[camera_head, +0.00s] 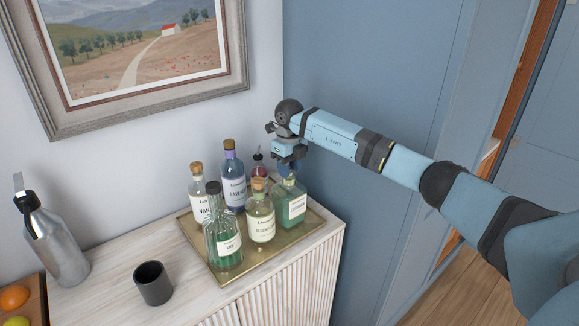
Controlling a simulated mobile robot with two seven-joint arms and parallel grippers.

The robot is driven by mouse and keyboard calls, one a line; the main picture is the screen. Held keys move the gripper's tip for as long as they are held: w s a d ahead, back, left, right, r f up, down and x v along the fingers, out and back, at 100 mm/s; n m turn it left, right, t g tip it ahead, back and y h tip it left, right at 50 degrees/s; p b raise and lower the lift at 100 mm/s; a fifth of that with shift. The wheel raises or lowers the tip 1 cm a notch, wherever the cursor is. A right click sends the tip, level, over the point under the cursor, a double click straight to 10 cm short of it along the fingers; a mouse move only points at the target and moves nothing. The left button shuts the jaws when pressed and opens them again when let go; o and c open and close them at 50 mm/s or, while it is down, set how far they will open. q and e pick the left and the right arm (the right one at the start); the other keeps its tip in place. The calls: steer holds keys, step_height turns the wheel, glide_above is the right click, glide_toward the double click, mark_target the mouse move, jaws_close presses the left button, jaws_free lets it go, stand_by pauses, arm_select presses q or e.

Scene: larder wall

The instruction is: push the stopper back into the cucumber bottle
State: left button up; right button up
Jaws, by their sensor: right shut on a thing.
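The cucumber bottle (291,207) is most likely the square, pale green one at the right end of the brass tray (222,280). It stands upright, and its label is too small to read surely. My right gripper (288,164) is directly above this bottle, pointing down at its neck. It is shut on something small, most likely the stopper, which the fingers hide. I cannot tell whether the stopper touches the bottle mouth. My left gripper is not in view.
Close by on the tray stand a corked yellowish bottle (261,216), a blue lavender bottle (234,179), a white-labelled bottle (199,196), a dark-stoppered green bottle (223,236) and a small red bottle (259,168). A dark cup (153,284) and metal flask (57,243) stand left.

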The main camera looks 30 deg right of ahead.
stand_by(0.3)
steer(key=o, duration=1.4)
steer(key=shift+o, duration=0.2)
steer(key=shift+r+p, duration=2.05)
steer(key=shift+r, duration=1.45)
steer(key=shift+c, duration=0.3)
jaws_close()
steer(key=shift+f, duration=0.2)
